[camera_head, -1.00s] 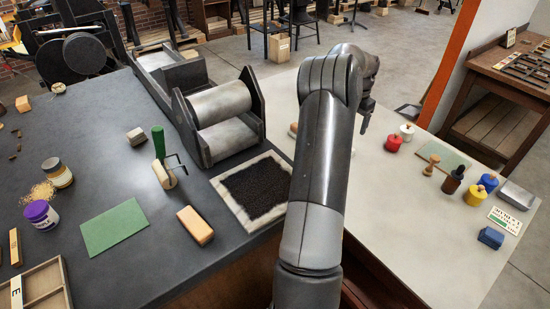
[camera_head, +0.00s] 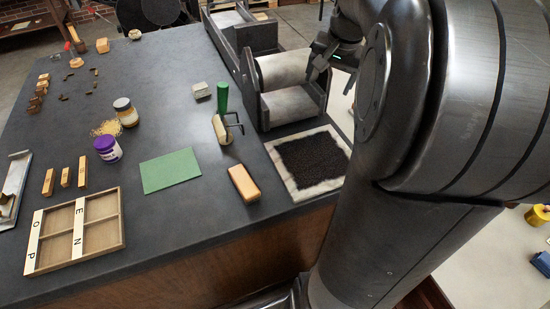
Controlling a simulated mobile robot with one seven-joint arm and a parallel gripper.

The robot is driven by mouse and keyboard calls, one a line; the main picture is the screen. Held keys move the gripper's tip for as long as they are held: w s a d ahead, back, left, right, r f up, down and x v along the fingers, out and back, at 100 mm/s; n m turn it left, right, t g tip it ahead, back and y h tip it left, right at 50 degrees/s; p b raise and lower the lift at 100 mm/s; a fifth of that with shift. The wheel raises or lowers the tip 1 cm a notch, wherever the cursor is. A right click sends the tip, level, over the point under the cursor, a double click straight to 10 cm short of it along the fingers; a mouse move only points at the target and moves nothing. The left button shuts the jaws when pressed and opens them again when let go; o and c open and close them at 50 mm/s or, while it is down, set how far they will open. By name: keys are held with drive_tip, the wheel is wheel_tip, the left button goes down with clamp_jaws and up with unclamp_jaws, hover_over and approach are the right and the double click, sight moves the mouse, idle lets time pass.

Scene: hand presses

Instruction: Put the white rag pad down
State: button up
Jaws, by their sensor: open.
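My gripper (camera_head: 316,68) is at the upper middle, in front of the press roller as seen from here. It is small and dark, its jaws are open, and I see nothing held between them. I cannot make out a white rag pad for certain. A small pale grey-white block (camera_head: 201,90) lies on the dark bench left of the press, but I cannot tell whether it is the pad. My arm hides most of the right side, including much of the pale table.
The press (camera_head: 290,80) stands beside the gripper. A black-inked slab with a pale border (camera_head: 296,190) lies before it. A green-handled roller (camera_head: 222,115), a tan block (camera_head: 243,183), a green sheet (camera_head: 170,171) and a type tray (camera_head: 112,252) are on the dark bench (camera_head: 170,225).

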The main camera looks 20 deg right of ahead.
drive_tip(key=s+a+f+n+t, duration=0.2)
drive_tip(key=s+a+n, duration=0.6)
drive_tip(key=s+a, duration=0.9)
drive_tip(key=a, duration=0.3)
drive_tip(key=shift+a+f+n, duration=0.2)
drive_tip(key=shift+a+n, duration=0.15)
drive_tip(key=shift+n, duration=0.05)
idle(1.7)
